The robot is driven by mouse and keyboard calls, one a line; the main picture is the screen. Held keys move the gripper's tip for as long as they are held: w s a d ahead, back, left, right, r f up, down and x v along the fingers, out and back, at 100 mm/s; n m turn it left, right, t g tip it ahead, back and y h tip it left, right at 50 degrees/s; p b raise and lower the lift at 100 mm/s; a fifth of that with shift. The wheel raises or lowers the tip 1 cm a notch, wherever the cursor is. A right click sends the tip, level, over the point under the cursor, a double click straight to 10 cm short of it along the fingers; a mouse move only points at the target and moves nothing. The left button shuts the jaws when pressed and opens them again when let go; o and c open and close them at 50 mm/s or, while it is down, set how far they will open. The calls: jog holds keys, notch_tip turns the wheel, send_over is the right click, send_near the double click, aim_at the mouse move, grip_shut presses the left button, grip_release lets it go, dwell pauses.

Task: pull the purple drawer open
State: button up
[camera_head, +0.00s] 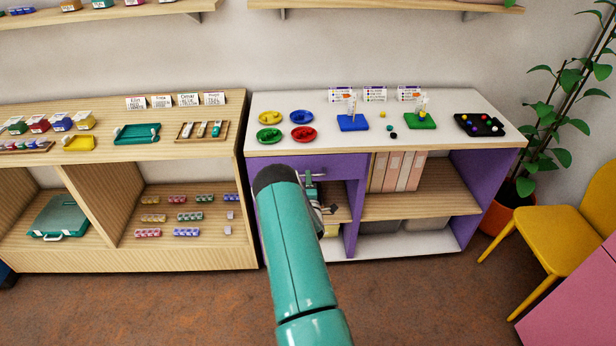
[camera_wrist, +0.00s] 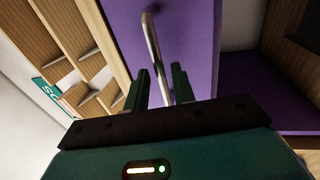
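The purple drawer (camera_head: 340,166) sits under the white top of the shelf unit, and its front looks flush with the unit. In the wrist view the purple drawer front (camera_wrist: 195,35) carries a metal bar handle (camera_wrist: 152,40). My gripper (camera_wrist: 162,80) has its two dark fingers apart, one on each side of the handle's near end. A gap shows between the bar and each finger. In the head view my gripper (camera_head: 310,180) is in front of the drawer, partly hidden by my teal arm, which also covers the drawer's left part.
Coloured dishes (camera_head: 301,133), a blue board (camera_head: 353,122), a green board (camera_head: 420,120) and a black bead tray (camera_head: 479,125) stand on the white top (camera_head: 450,100). A wooden shelf unit (camera_head: 180,258) adjoins at left. A yellow chair (camera_head: 560,232) stands right. The brown floor in front is clear.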

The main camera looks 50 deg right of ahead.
jog(key=shift+x, duration=1.15)
jog(key=shift+c, duration=0.5)
grip_shut()
jog(key=shift+s+a, duration=0.1)
